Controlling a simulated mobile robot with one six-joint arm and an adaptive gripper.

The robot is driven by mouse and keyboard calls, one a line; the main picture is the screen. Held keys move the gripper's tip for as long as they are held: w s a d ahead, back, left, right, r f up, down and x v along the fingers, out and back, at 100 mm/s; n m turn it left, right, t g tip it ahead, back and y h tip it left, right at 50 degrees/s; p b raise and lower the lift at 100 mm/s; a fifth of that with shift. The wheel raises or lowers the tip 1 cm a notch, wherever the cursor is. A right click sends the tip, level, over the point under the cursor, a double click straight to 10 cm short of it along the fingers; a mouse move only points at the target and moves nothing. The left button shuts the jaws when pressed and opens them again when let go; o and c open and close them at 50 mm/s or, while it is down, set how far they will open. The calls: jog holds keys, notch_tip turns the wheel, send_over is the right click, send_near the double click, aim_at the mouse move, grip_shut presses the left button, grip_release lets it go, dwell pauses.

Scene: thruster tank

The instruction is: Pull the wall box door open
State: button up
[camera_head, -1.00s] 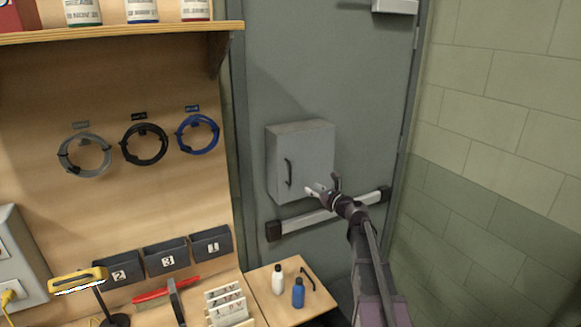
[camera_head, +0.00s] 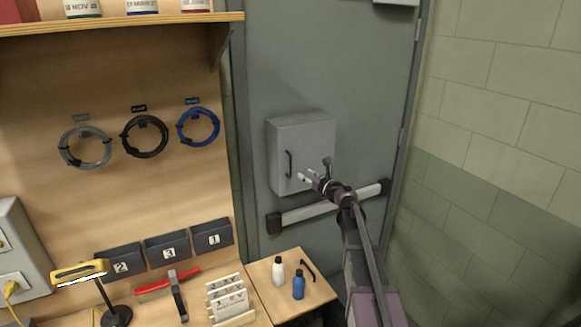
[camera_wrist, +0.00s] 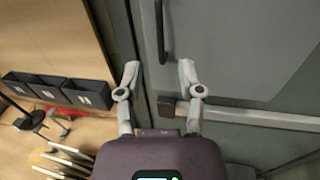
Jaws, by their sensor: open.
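The grey wall box (camera_head: 309,145) hangs in front of the grey-green door, and its door looks shut. Its black vertical handle (camera_head: 288,164) is on the left part of the box front. In the wrist view the handle (camera_wrist: 161,32) runs down from the top edge, ahead of my fingertips and between their lines. My gripper (camera_head: 308,177) is in front of the lower part of the box, right of and a little below the handle. In the wrist view my gripper (camera_wrist: 159,75) is open and empty, its two fingers apart. The handle appears apart from both fingers.
A push bar (camera_head: 330,206) crosses the big door below the box. A small wooden table (camera_head: 265,290) with a white bottle (camera_head: 278,271) and a blue bottle (camera_head: 299,284) stands below left. The workbench with black bins (camera_head: 167,247) is at the left. A block wall (camera_head: 500,130) stands at right.

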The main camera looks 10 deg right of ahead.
aim_at(290, 175)
jog(key=x, duration=0.9)
jog(key=shift+w+a, duration=0.1)
jog(key=shift+a, duration=0.05)
grip_shut()
